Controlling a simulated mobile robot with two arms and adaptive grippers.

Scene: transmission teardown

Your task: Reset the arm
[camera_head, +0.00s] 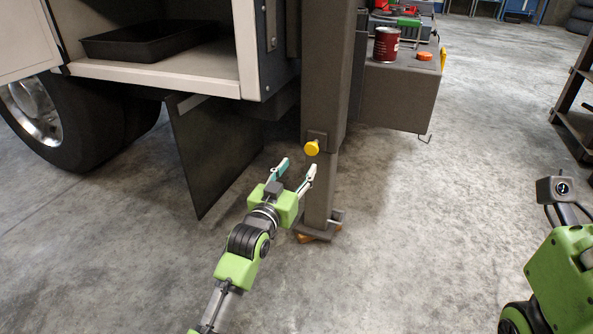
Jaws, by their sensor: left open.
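My left arm comes in from the bottom in the head view, green and black. Its gripper (293,176) is open, with its two fingers apart and nothing between them. The fingers point up toward a yellow knob (312,148) on a grey post (322,185). The knob appears just beyond the fingertips, with a gap in the picture. I cannot tell the true depth between them. My right gripper does not show.
A truck with an open compartment holds a black tray (148,42) at upper left. A grey box (398,95) carries a red can (386,44) and an orange lid (424,56). A dark shelf (578,125) stands at right. The concrete floor (420,230) is clear between.

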